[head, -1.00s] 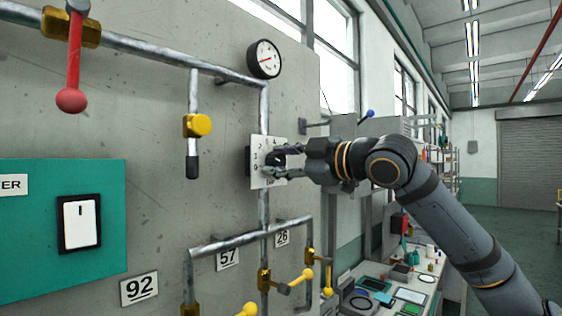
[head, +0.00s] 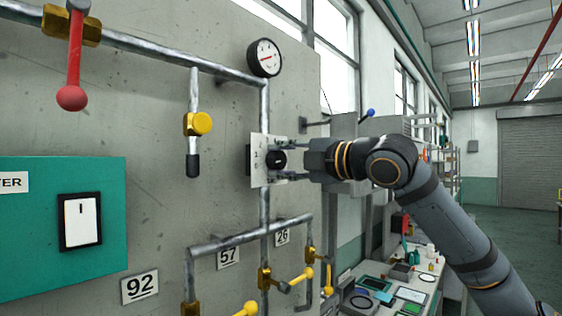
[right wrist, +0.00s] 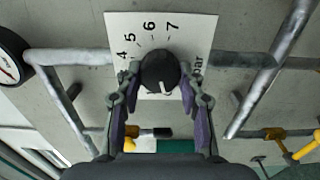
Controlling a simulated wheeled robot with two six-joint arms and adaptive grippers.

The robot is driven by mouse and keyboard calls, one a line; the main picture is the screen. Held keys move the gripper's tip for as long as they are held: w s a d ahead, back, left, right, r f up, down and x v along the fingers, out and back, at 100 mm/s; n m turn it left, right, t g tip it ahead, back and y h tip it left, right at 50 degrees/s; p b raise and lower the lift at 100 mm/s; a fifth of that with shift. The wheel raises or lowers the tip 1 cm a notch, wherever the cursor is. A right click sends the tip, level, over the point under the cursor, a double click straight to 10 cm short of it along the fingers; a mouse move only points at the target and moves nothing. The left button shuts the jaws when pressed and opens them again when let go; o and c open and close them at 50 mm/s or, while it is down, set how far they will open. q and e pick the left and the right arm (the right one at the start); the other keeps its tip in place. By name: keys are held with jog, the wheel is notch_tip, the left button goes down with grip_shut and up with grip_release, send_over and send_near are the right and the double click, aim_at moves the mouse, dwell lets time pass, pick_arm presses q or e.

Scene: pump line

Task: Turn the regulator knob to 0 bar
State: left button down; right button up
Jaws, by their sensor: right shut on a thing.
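The regulator knob (head: 277,159) is round and black, on a white scale plate (head: 258,172) fixed to the pipe. In the right wrist view the knob (right wrist: 158,68) sits between the two fingertips of my right gripper (right wrist: 160,86), which is shut on it. A white pointer mark shows on the knob's lower side. On the plate (right wrist: 118,24) I read 4, 5, 6, 7 and part of "bar"; other figures are hidden by knob and fingers. In the head view my right gripper (head: 280,161) reaches the knob from the right. My left gripper is not in view.
A round gauge (head: 264,58) with a red needle stands on the pipe above. A yellow valve (head: 199,123) and a red lever (head: 73,65) are to the left. Yellow-handled valves (head: 299,279) lie below. A cluttered bench (head: 400,290) stands at lower right.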

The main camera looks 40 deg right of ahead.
jog(key=shift+f, duration=0.1)
dwell(0.3)
jog(key=o, duration=0.9)
jog(key=shift+o, duration=1.3)
